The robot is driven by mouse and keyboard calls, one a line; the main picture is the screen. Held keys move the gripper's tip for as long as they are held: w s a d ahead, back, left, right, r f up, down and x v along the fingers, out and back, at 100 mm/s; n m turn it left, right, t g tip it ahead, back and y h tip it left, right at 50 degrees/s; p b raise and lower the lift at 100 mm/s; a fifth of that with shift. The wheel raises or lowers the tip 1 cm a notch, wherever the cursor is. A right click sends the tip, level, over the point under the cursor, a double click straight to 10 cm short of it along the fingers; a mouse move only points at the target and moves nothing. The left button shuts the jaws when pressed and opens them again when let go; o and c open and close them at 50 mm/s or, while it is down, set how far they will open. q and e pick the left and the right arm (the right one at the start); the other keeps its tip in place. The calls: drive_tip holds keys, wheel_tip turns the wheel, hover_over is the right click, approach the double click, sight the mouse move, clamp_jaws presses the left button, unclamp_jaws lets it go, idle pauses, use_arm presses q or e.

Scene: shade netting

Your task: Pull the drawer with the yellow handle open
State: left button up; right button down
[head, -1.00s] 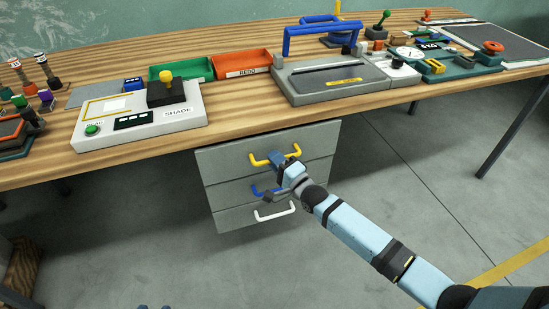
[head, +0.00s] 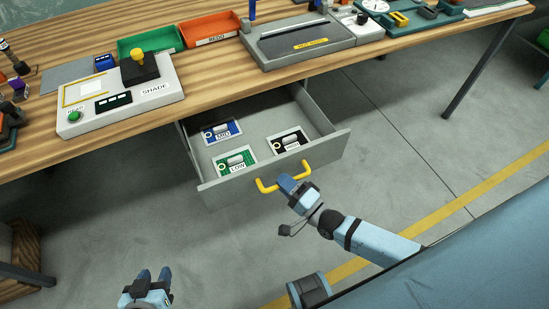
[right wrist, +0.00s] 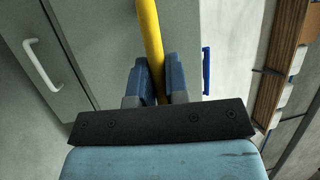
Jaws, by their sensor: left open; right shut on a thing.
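The grey drawer (head: 222,190) under the bench stands pulled out, with its inside in view. Its yellow handle (head: 265,187) is on the front face. My right gripper (head: 289,182) is shut on the yellow handle near its right part. In the right wrist view the yellow handle (right wrist: 150,40) runs between the two blue fingers of that gripper (right wrist: 156,80). My left gripper (head: 154,277) is open and empty, low at the left in the head view, well apart from the drawer.
In the drawer lie a blue card (head: 221,131), a green card (head: 235,163) and a black card (head: 291,141). The wooden bench (head: 60,146) above carries a SHADE control box (head: 160,98) and trays. A white handle (right wrist: 45,63) and a blue handle (right wrist: 206,70) show in the right wrist view.

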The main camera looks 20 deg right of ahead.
drive_tip(key=shift+s+d+p, duration=0.1)
drive_tip(key=shift+s+p, duration=0.25)
drive_tip(key=shift+s, duration=1.65)
drive_tip(key=c, duration=1.1)
unclamp_jaws()
drive_tip(key=shift+c, duration=0.2)
drive_tip(key=v, duration=0.7)
drive_tip(key=shift+s, duration=0.25)
drive_tip(key=shift+d, duration=0.1)
